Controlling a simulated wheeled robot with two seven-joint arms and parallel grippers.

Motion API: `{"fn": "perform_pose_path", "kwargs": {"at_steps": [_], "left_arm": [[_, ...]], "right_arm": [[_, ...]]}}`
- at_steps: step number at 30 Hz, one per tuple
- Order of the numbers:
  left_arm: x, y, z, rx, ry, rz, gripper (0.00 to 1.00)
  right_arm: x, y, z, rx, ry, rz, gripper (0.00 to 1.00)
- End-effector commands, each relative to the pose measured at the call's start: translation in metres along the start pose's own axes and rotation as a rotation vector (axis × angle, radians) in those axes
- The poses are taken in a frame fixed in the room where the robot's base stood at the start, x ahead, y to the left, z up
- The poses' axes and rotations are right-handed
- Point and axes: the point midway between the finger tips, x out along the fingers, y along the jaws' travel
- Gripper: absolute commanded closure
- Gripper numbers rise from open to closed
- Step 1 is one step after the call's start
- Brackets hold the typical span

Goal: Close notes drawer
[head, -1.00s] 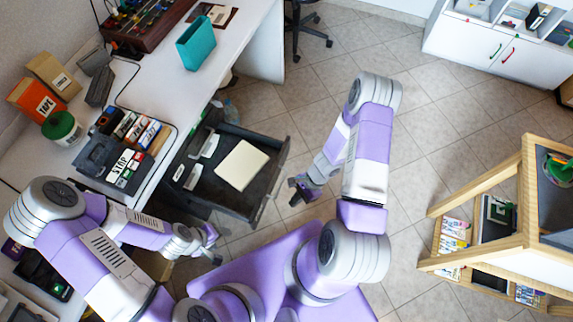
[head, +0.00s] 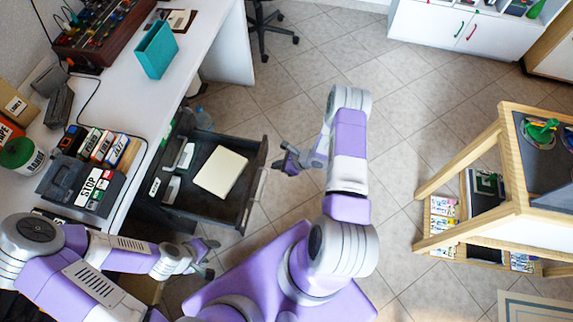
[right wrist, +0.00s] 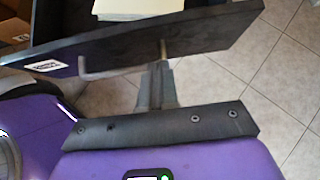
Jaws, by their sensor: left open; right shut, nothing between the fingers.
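The notes drawer (head: 190,207) is dark grey and stands pulled out from under the white desk, with a pale yellow stack of notes (head: 220,173) lying in it. Its front panel (right wrist: 215,32) and metal handle (right wrist: 100,74) show in the right wrist view. My right gripper (head: 279,163) is shut and empty, just outside the drawer front near the handle. In the right wrist view its fingers (right wrist: 157,80) point at the panel; I cannot tell whether they touch it. My left gripper (head: 212,258) is open and empty, below the drawer's near side.
The white desk (head: 205,45) holds a teal bin (head: 156,50), a black STOP box (head: 85,185) and other items. A wooden-framed stand (head: 505,170) is at the right. Tiled floor (head: 410,120) is clear between them.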

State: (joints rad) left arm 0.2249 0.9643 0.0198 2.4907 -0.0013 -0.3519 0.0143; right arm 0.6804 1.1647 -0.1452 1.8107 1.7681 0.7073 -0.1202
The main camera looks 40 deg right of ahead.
Motion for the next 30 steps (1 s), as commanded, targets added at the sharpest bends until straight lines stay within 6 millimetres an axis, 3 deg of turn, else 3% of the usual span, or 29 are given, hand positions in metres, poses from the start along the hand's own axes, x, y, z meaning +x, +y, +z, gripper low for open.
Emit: {"fn": "perform_pose_path", "kwargs": {"at_steps": [2, 9, 24, 30], "left_arm": [[0.008, -0.003, 0.000, 0.000, 0.000, 0.000, 0.38], [0.014, -0.005, -0.001, 0.000, 0.000, 0.000, 0.38], [0.014, -0.005, -0.001, 0.000, 0.000, 0.000, 0.38], [0.011, -0.004, 0.000, 0.000, 0.000, 0.000, 0.38]], "right_arm": [[0.018, 0.001, 0.001, -0.002, -0.002, 0.002, 1.00], [0.036, 0.000, 0.023, -0.002, 0.000, 0.000, 1.00], [0.040, 0.001, 0.028, -0.001, 0.000, 0.001, 1.00], [0.041, 0.011, 0.030, 0.001, 0.000, 0.003, 1.00]]}}
